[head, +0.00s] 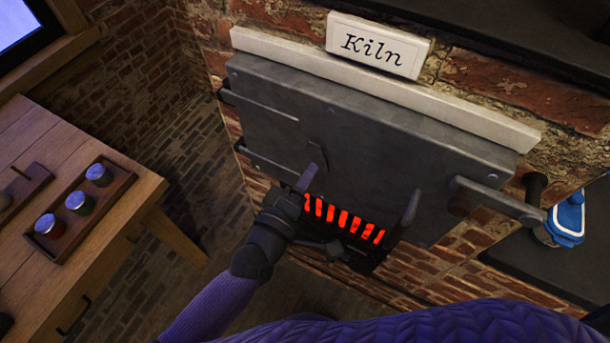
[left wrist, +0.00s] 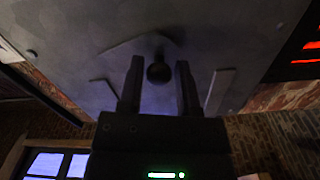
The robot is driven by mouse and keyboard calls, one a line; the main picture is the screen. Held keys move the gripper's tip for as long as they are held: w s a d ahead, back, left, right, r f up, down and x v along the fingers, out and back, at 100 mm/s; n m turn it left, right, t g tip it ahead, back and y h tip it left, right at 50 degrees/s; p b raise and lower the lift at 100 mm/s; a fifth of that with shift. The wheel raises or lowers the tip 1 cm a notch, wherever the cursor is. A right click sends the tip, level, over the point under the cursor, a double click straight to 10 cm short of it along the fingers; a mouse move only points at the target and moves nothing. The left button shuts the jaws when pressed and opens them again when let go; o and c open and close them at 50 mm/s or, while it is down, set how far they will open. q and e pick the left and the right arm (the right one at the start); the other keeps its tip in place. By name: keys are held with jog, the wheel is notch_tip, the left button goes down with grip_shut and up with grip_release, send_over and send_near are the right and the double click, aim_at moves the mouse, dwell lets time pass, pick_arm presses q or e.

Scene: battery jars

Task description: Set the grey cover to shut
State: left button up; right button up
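The grey cover (head: 360,130) is a flat metal plate on the kiln front. Glowing orange bars (head: 343,217) show below its lower edge, so the opening there is uncovered. The cover's underside or face fills the upper part of the left wrist view (left wrist: 70,50). My left gripper (head: 306,180) is at the cover's lower middle. In the left wrist view its two fingers (left wrist: 160,88) stand apart, with a dark round knob (left wrist: 159,72) of the cover between or just beyond their tips; I cannot tell if they touch it. My right gripper is out of view.
A Kiln sign (head: 379,45) sits above a pale ledge. A metal latch arm (head: 497,201) is at the right. A blue-lidded container (head: 567,219) is on a dark counter. A wooden table (head: 110,235) at left holds a tray with three jars (head: 78,203).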

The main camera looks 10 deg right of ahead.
pick_arm(q)
jog(key=shift+o, duration=1.4)
jog(key=v, duration=1)
jog(key=shift+p, duration=0.3)
jog(key=a+f+m+g+y+b, duration=0.1)
jog(key=a+f+m+g+y, duration=0.15)
jog(key=f, duration=0.55)
jog(key=a+f+m+g+y+b, duration=0.1)
jog(key=a+f+m+y+b, duration=0.15)
jog(key=f, duration=0.55)
jog(key=s+a+f+m+g+y+b, duration=0.1)
jog(key=s+a+f+g+y, duration=0.1)
jog(key=s+a+f, duration=0.35)
jog(key=s+a+f+m+g+y+b, duration=0.1)
jog(key=s+a+f+g, duration=0.15)
jog(key=f, duration=0.65)
jog(key=s+a+f+m+g+y, duration=0.1)
jog(key=s+f+g, duration=0.2)
jog(key=s, duration=0.5)
jog(key=s+a+f+m+g+y+b, duration=0.1)
jog(key=s+a+f+m+g, duration=0.1)
jog(key=s, duration=0.6)
notch_tip(320, 180, down, 2)
jog(key=shift+a+f+m+g+y, duration=0.2)
jog(key=shift+a+m+g+y, duration=0.1)
jog(key=shift+g+y, duration=0.15)
